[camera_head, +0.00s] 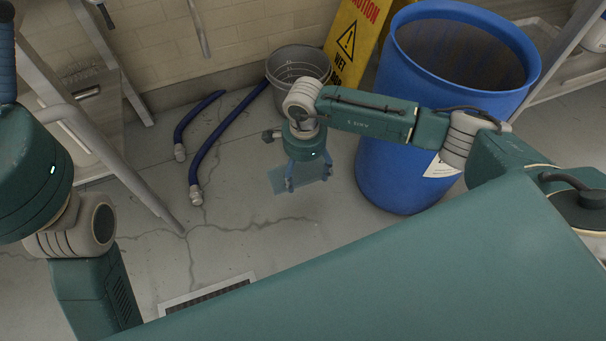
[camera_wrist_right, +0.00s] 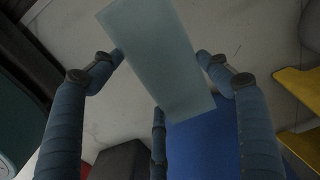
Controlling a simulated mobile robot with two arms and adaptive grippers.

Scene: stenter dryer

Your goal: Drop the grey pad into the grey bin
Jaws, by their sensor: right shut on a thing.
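The grey pad (camera_head: 277,180) is a thin, flat, pale blue-grey sheet. My right gripper (camera_head: 308,184) points down and is shut on it, above the floor. In the right wrist view the pad (camera_wrist_right: 160,55) lies between the fingers of my right gripper (camera_wrist_right: 160,75) and sticks out past them. The grey bin (camera_head: 298,62) is a round bucket by the back wall, behind my right gripper and partly hidden by my wrist. Its visible inside looks empty. Of my left gripper, only one blue finger (camera_head: 7,65) shows at the left edge.
A large blue barrel (camera_head: 398,170) stands right of the bin, under my right forearm. A yellow wet-floor sign (camera_head: 352,45) leans behind. Blue hoses (camera_head: 207,150) lie on the cracked floor left of the bin. A metal frame (camera_head: 110,150) stands left. A floor grate (camera_head: 205,293) is in front.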

